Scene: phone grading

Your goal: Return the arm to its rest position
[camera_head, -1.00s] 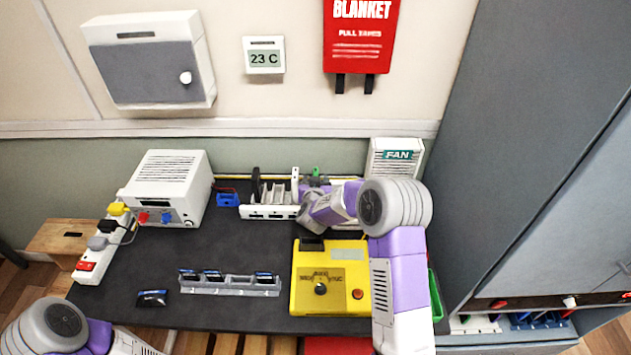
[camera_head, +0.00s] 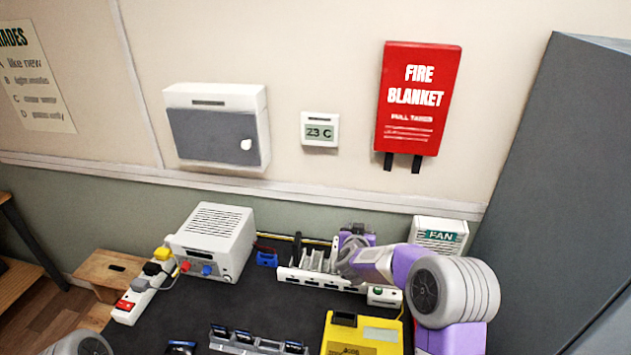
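My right arm comes in from the lower right and reaches over the back of the dark bench. Its wrist end is at the white slotted rack (camera_head: 318,279), and its fingers are hidden or too small to make out. Only a grey rounded part of my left arm shows at the bottom left edge; the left gripper is out of view. A yellow box (camera_head: 362,335) stands in front of my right arm. A grey holder (camera_head: 256,345) with several dark phone-like items stands left of it.
A white power supply (camera_head: 213,240) and a power strip (camera_head: 142,296) stand at the bench's left. A fan unit (camera_head: 438,236) is at the back right. A tall grey cabinet (camera_head: 550,180) bounds the right. The wall holds a red fire blanket (camera_head: 416,100).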

